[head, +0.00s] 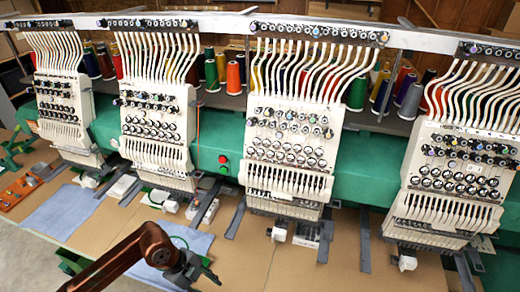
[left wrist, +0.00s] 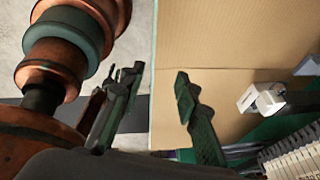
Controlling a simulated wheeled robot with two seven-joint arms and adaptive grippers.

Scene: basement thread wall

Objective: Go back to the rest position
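My left arm comes in from the bottom left of the head view, with its left gripper (head: 208,272) low over the tan tabletop (head: 320,270). In the left wrist view the two dark fingers of the left gripper (left wrist: 157,82) stand well apart, with nothing between them. The gripper is open and empty, and the tabletop edge shows behind it. My right gripper is in neither view.
A row of white multi-needle machine heads (head: 290,150) stands along a green beam (head: 218,140), with thread spools (head: 233,78) behind. Blue cloths (head: 62,212) and an orange tray (head: 20,190) lie at left. The tabletop front is mostly clear. A white part (left wrist: 262,98) juts out at right in the wrist view.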

